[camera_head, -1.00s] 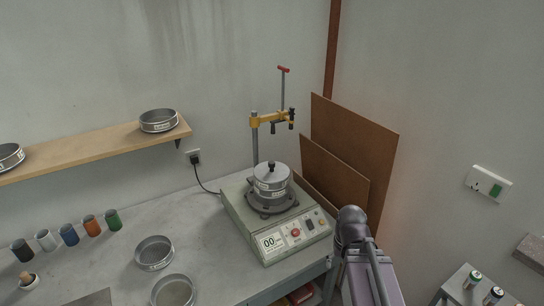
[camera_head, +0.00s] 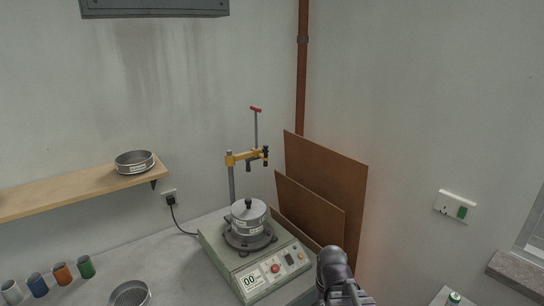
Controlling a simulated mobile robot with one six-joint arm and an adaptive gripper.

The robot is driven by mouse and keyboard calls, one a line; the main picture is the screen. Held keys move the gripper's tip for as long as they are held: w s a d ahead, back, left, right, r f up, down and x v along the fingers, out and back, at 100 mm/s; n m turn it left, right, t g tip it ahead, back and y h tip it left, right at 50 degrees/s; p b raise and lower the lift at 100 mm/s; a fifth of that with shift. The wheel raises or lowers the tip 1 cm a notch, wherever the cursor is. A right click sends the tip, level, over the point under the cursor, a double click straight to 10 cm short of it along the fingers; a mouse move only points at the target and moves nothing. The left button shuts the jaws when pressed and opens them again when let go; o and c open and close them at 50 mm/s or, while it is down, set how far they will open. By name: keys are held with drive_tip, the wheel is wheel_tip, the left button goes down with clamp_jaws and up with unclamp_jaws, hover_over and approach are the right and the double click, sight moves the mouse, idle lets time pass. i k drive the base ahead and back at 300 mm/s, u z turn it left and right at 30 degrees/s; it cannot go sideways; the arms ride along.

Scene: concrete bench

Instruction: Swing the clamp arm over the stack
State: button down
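The yellow clamp arm (camera_head: 245,157) sits at the top of a grey post (camera_head: 232,185) that rises behind the stack. It extends to the right from the post, with a black grip at its far end. A thin upright rod with a red T-handle (camera_head: 256,109) passes through it. The round grey sieve stack (camera_head: 250,222), with a black-knobbed lid, stands on the shaker (camera_head: 250,268). The clamp arm is well above the stack; I cannot tell whether it is directly over it. A dark rounded part of my arm shows at the bottom; my gripper is not visible.
A wooden shelf (camera_head: 85,188) holds a sieve (camera_head: 135,162) at left. Coloured cups, including a green one (camera_head: 86,267), and a loose sieve (camera_head: 130,294) are on the bench. Brown boards (camera_head: 326,185) lean on the wall right of the shaker. Space above the stack looks clear.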

sight(230, 161)
drive_tip(key=k, duration=1.2)
drive_tip(key=u, duration=0.45)
drive_tip(key=i, duration=2.15)
drive_tip(key=z, duration=0.4)
